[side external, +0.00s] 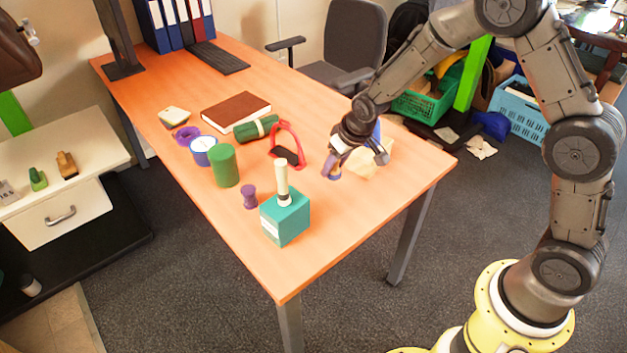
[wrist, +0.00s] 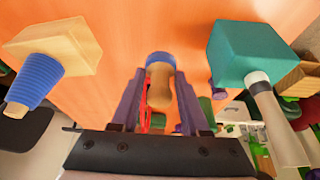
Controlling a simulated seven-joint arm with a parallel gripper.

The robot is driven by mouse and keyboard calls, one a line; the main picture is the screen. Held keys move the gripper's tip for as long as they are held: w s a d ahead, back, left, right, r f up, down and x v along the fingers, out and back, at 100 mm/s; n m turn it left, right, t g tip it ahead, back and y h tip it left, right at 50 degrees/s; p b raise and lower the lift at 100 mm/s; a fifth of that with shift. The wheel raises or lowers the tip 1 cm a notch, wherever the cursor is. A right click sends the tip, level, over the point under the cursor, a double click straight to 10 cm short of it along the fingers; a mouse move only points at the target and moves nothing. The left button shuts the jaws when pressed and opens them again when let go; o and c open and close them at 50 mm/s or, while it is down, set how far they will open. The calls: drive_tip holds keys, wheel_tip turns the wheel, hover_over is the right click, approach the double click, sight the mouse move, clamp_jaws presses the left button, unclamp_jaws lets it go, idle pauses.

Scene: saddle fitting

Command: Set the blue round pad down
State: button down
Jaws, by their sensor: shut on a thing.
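My gripper (side external: 337,164) is low over the right part of the orange table, with its purple fingers on both sides of a tan rounded handle (wrist: 160,84). The blue round pad (wrist: 160,57) is at the far end of this handle, beyond the fingertips. In the side view, the blue pad (side external: 334,174) shows just under the fingers, close to the table top. I cannot tell whether it touches the table. The fingers hide the sides of the handle.
A wooden block (wrist: 58,42) with a blue ridged peg (wrist: 36,82) stands close beside my gripper. A teal block (side external: 287,221) with a cream peg (side external: 283,183) stands near the front edge. A red loop-shaped thing (side external: 292,142) and a green cylinder (side external: 225,165) are nearby.

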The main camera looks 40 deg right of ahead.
drive_tip(key=w+f, duration=0.6)
drive_tip(key=w, duration=0.1)
drive_tip(key=shift+a+f, duration=0.1)
drive_tip(key=shift+f, duration=0.3)
drive_tip(key=shift+w+f, duration=0.1)
drive_tip(key=shift+f, duration=1.45)
drive_tip(key=shift+f, duration=0.1)
drive_tip(key=shift+c, duration=2)
unclamp_jaws()
